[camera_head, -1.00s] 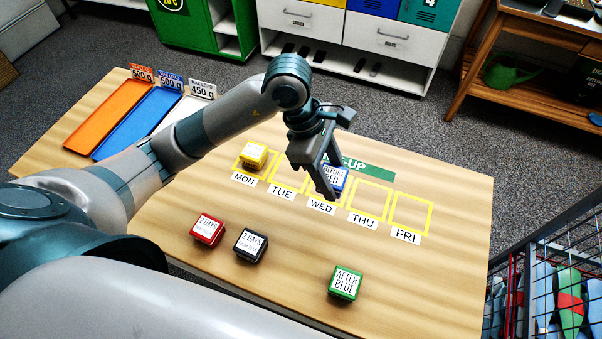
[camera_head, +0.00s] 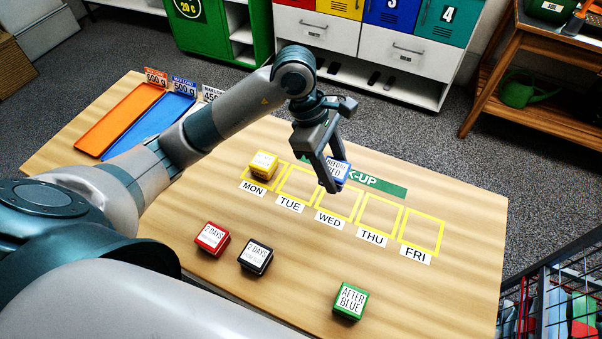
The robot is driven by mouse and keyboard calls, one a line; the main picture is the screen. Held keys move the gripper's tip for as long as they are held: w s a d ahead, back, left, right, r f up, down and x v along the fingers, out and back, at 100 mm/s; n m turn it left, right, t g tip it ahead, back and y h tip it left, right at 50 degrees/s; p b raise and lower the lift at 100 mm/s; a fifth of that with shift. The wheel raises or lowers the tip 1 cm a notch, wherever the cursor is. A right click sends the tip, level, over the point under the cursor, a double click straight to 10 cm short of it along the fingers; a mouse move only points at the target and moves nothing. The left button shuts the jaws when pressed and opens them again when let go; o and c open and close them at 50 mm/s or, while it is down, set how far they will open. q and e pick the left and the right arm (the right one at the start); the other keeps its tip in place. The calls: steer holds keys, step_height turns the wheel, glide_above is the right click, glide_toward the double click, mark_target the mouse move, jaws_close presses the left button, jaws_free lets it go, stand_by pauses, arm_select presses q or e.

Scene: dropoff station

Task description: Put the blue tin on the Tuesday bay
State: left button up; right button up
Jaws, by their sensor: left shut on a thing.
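The blue tin (camera_head: 341,171) has a white label that reads "BEFORE" and "RED". My left gripper (camera_head: 336,180) is shut on it and holds it above the board, over the back of the Wednesday bay as seen here. One finger hides part of the tin. The Tuesday bay (camera_head: 281,196) is a yellow outlined square, left of the Wednesday bay (camera_head: 323,211), with the TUE label (camera_head: 289,205) in front. No tin shows in the Tuesday bay. My right gripper is not in view.
A yellow tin (camera_head: 263,165) sits in the Monday bay. Red (camera_head: 212,238), black (camera_head: 256,256) and green (camera_head: 350,300) tins stand at the front of the wooden table (camera_head: 440,290). The Thursday and Friday bays (camera_head: 422,232) are empty. Orange and blue trays (camera_head: 120,115) lie back left.

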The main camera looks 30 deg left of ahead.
arm_select(q)
steer(key=a+f+p, duration=0.1)
steer(key=a, duration=0.2)
steer(key=a+f+p, duration=0.1)
steer(key=a+f, duration=0.1)
steer(key=w+a+f+p, duration=0.1)
steer(key=a+f, duration=0.1)
steer(key=a, duration=0.1)
steer(key=shift+a, duration=0.3)
steer(key=shift+f, duration=0.1)
steer(key=shift+f+p, duration=0.95)
steer(key=shift+f, duration=1)
steer(key=shift+f, duration=0.1)
